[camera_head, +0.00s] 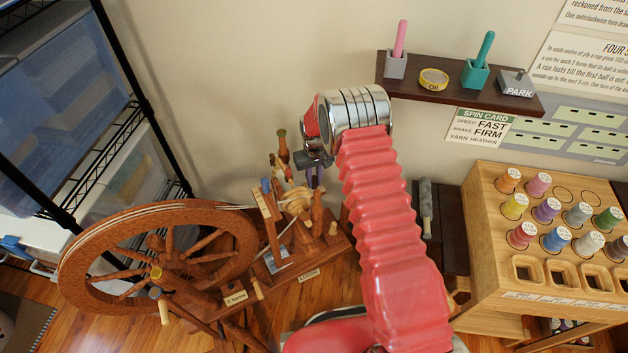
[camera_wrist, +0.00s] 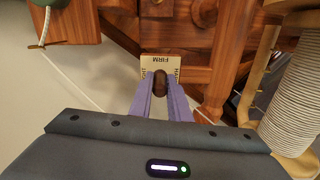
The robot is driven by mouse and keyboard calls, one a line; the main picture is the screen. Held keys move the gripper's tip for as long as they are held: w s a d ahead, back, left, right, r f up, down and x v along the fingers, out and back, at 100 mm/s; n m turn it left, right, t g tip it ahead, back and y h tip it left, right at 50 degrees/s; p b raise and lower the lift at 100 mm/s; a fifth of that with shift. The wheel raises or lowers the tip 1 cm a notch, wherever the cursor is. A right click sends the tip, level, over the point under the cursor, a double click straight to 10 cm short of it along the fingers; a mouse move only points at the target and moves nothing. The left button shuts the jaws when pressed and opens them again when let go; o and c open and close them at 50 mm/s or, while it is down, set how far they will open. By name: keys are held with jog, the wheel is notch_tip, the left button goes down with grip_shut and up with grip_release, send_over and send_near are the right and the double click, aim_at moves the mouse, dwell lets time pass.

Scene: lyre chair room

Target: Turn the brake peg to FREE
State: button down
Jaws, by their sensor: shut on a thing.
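The brake peg (camera_wrist: 160,80) is a dark brown knob seen in the wrist view, in front of a pale label plate (camera_wrist: 152,63). The word FIRM is at the plate's far edge. Small words at its two sides are too small to read surely. The peg's long side lies up-down in the picture, in line with FIRM. My gripper (camera_wrist: 160,90) has purple fingers, one on each side of the peg, shut on it. In the head view my gripper (camera_head: 316,176) is behind the spinning wheel's upright parts, and the peg is hidden.
The spinning wheel (camera_head: 160,205) stands at left, with its wooden frame close around my gripper. A spin card (camera_head: 481,127) on the wall reads FAST, FIRM, HEATHER. A dark shelf (camera_head: 440,92) and a thread rack (camera_head: 480,200) are at right. A black shelving unit (camera_head: 125,60) is at left.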

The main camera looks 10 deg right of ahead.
aim_at(314, 176)
dwell(0.3)
jog(key=c, duration=1.7)
grip_release()
jog(key=shift+o, duration=0.2)
jog(key=shift+r, duration=0.1)
notch_tip(314, 176, up, 14)
jog(key=shift+f, duration=0.2)
